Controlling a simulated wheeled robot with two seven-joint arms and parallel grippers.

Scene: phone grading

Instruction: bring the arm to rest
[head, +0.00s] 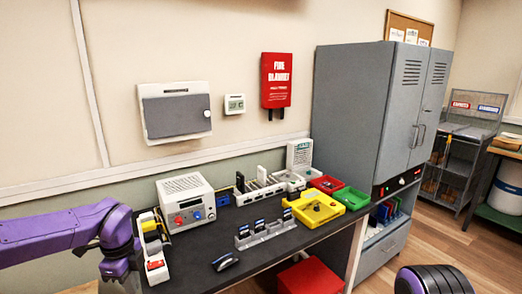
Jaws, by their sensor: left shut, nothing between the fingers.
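My left arm comes in from the left in purple and bends down at the table's left end. My left gripper (118,270) hangs low there, beside the dark table (190,262), at the bottom of the view. It is shut and holds nothing; its fingertips are hard to make out. My right gripper is not in view.
A white and yellow rack (153,248) stands close beside my left gripper. A white instrument box (186,203), a grey phone rack (265,234), yellow (314,208), red (327,184) and green (352,198) trays stand on the table. A dark handheld object (225,261) lies near the front edge.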

